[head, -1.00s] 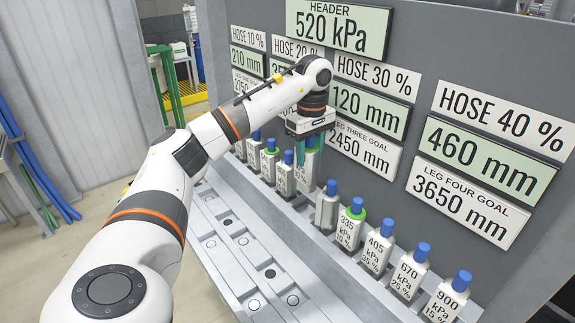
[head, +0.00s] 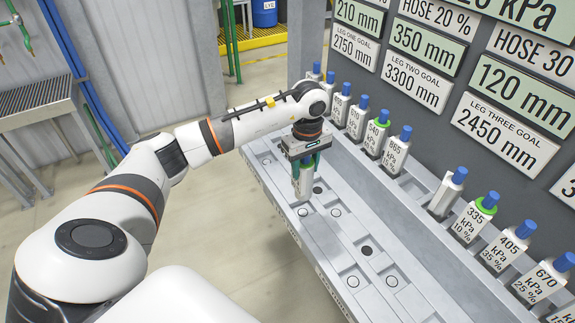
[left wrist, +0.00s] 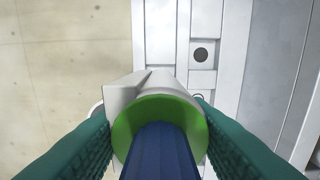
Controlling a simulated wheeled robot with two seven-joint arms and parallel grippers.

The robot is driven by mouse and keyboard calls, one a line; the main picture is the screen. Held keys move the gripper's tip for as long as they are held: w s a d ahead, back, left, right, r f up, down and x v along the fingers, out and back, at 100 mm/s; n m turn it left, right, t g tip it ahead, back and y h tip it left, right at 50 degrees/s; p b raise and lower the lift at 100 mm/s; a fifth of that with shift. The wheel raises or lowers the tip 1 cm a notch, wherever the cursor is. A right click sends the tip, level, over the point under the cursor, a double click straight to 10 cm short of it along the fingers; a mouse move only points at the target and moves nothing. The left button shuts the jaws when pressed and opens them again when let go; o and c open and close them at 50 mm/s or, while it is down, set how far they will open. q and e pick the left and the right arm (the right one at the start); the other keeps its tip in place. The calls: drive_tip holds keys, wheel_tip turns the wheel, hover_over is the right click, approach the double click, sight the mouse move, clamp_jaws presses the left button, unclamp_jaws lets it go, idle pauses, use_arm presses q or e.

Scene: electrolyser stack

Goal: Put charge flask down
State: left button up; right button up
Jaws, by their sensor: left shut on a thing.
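My left gripper (head: 304,167) is shut on a charge flask (head: 304,186) and points down over the grey bench with the recesses (head: 340,258). The flask has a pale body. In the left wrist view the same flask (left wrist: 160,104) shows a green ring and a blue cap between the teal fingers. It hangs upright at the left, outer side of the bench, close above or at a recess; I cannot tell whether its base touches. Its label is hidden. My right gripper is not in view.
A row of blue-capped flasks stands in the rack along the wall, among them a green-ringed 540 kPa flask (head: 377,134) and a green-ringed 335 kPa flask (head: 474,218). Wall signs (head: 507,142) rise behind. Several bench recesses are empty. A grated stand (head: 40,103) is far left.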

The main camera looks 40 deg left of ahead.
sight(305, 187)
use_arm(q)
drive_tip(key=f, duration=0.2)
drive_tip(key=f+p, duration=0.1)
drive_tip(key=shift+w+d+f, duration=0.15)
drive_tip(key=shift+d+f, duration=0.05)
drive_tip(key=shift+f, duration=0.15)
wheel_tip(305, 187, down, 4)
drive_tip(key=shift+a+r+p, duration=0.1)
drive_tip(key=shift+r+p, duration=0.1)
drive_tip(key=shift+p, duration=0.6)
drive_tip(key=shift+f, duration=0.35)
drive_tip(key=o, duration=0.8)
drive_tip(key=shift+f+b, duration=0.1)
drive_tip(key=shift+b, duration=0.2)
drive_tip(key=o, duration=0.5)
drive_tip(key=shift+c, duration=0.2)
